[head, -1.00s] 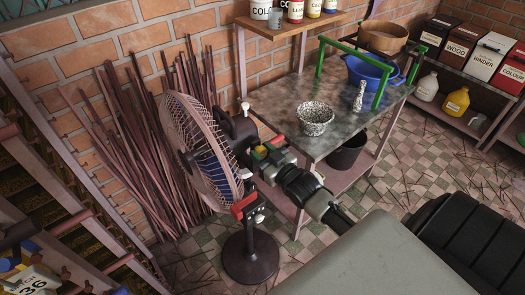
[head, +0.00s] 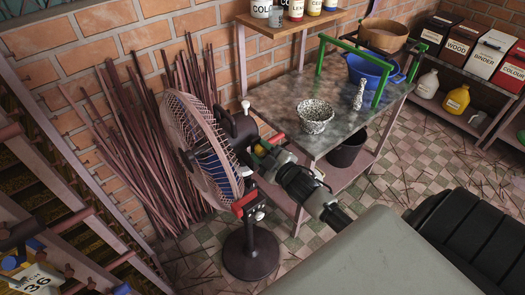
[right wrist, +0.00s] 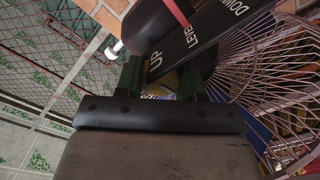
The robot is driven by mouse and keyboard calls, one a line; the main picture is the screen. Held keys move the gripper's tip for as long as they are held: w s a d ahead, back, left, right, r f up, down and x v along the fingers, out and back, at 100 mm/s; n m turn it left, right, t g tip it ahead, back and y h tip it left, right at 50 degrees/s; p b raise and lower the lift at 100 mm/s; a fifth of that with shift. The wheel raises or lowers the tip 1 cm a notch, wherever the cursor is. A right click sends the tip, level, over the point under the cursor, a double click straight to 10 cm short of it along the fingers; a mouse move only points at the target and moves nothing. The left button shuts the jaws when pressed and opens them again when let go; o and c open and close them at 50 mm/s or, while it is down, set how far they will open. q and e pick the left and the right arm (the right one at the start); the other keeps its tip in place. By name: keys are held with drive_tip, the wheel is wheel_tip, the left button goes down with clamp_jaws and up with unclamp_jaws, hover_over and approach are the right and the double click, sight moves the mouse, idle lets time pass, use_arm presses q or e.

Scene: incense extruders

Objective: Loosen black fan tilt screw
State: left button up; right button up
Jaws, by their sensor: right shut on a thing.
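The black fan (head: 250,248) stands on its round base, with its wire cage (head: 200,150) facing left. My right gripper (head: 262,151) is behind the cage, at the fan's tilt joint below the motor housing (head: 239,128). In the right wrist view the two dark green fingers (right wrist: 163,82) are closed around a small yellow piece (right wrist: 166,83), which seems to be the tilt screw; the fingers mostly hide it. A black plate (right wrist: 205,45) marked UP, LEVEL and DOWN lies just beyond the fingertips. My left gripper does not show.
A grey-topped table (head: 284,110) behind my right arm holds a speckled bowl (head: 315,117) and a blue basin (head: 365,70). Thin sticks (head: 150,140) lean on the brick wall behind the fan. A pinkish rack (head: 75,205) stands at left.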

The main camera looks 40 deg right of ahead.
idle(0.4)
drive_tip(key=o, duration=0.9)
drive_tip(key=shift+s+d+b, duration=0.2)
drive_tip(key=shift+s+b, duration=0.45)
drive_tip(key=shift+s, duration=2.05)
drive_tip(key=shift+s+d+b, duration=0.2)
drive_tip(key=shift+s+b, duration=0.45)
drive_tip(key=shift+s, duration=2.05)
